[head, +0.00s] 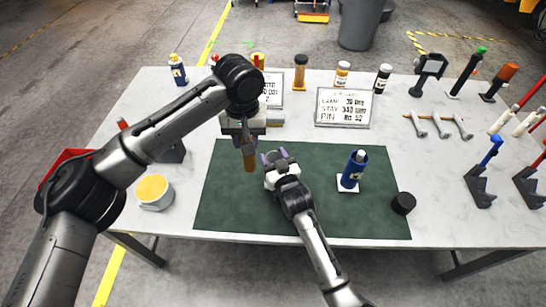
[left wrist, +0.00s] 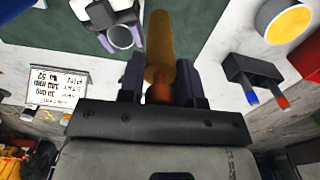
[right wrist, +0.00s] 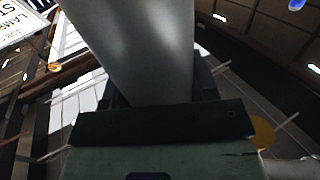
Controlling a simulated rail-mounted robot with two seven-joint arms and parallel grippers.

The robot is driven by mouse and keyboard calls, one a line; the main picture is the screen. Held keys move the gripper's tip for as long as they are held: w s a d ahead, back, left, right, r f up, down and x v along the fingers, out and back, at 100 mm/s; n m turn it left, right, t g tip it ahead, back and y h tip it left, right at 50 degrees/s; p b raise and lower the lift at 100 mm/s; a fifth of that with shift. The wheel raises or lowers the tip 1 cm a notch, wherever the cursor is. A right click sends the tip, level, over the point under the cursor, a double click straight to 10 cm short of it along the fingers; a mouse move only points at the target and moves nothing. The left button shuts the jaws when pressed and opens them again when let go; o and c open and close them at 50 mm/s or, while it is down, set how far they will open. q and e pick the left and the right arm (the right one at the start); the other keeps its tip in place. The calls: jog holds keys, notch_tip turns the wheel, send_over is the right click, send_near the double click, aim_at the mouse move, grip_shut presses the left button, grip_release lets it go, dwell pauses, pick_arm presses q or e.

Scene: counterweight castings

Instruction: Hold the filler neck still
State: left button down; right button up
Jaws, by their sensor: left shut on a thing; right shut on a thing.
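A grey, tube-like part, seemingly the filler neck (right wrist: 140,50), fills the upper middle of the right wrist view, between the fingers of my right gripper. In the left wrist view its round open end (left wrist: 121,37) shows beside that gripper. My right gripper (head: 277,157) is shut on it above the green mat. My left gripper (head: 248,146) is shut on a tan-orange cylinder (head: 250,161), which points down just left of the right gripper. The cylinder also shows in the left wrist view (left wrist: 160,50). The two held things look apart.
A blue bottle (head: 350,172) stands on the green mat (head: 235,210); a black cap (head: 403,203) lies at its right edge. A yellow-topped tub (head: 154,191) is at left. Signs and bottles line the back; tools and stands crowd the right. The mat's front left is clear.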

pick_arm(q)
send_over(275, 152)
jog(key=s, duration=0.3)
jog(key=shift+w+a, duration=0.1)
jog(key=shift+w, duration=0.15)
jog(key=shift+f, duration=0.2)
dwell(1.2)
jog(key=shift+f, duration=5.75)
jog(key=c, duration=0.7)
grip_release()
jog(key=shift+c, duration=0.2)
jog(key=shift+s, duration=0.1)
notch_tip(275, 152, up, 12)
jog(key=shift+a, duration=0.2)
